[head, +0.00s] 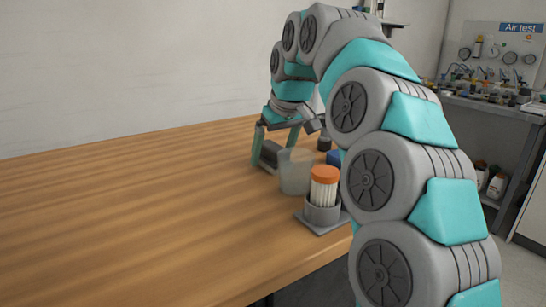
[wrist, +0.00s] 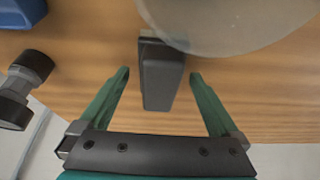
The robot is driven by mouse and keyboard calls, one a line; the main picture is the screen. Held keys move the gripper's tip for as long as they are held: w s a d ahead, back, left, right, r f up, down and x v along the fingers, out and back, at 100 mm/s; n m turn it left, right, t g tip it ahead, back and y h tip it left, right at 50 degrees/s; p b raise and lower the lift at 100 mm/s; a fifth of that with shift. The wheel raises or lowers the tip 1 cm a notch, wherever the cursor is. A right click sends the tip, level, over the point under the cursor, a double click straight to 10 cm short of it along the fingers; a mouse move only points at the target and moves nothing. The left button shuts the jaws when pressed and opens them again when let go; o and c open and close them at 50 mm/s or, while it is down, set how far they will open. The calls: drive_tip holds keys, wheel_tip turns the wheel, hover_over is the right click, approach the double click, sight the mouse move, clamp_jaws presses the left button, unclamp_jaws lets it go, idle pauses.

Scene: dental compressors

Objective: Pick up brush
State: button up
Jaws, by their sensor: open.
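A dark grey block-shaped thing, which I take to be the brush, lies on the wooden table in the head view (head: 270,153) and the wrist view (wrist: 161,78). No bristles show, so I cannot be sure of it. My gripper (head: 273,156) points down over it. In the wrist view my gripper (wrist: 160,74) is open, with one green finger on each side of the block and a gap on both sides. Whether the fingertips reach down to its level is unclear.
A translucent cup (head: 296,175) stands close beside the block; it also shows in the wrist view (wrist: 235,20). An orange-capped filter (head: 324,188) stands in a grey holder (head: 321,218). A blue thing (head: 334,157) and a black round-ended thing (wrist: 25,85) are nearby. The table's left is clear.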

clamp_jaws()
idle(0.7)
drive_tip(key=shift+r, duration=0.1)
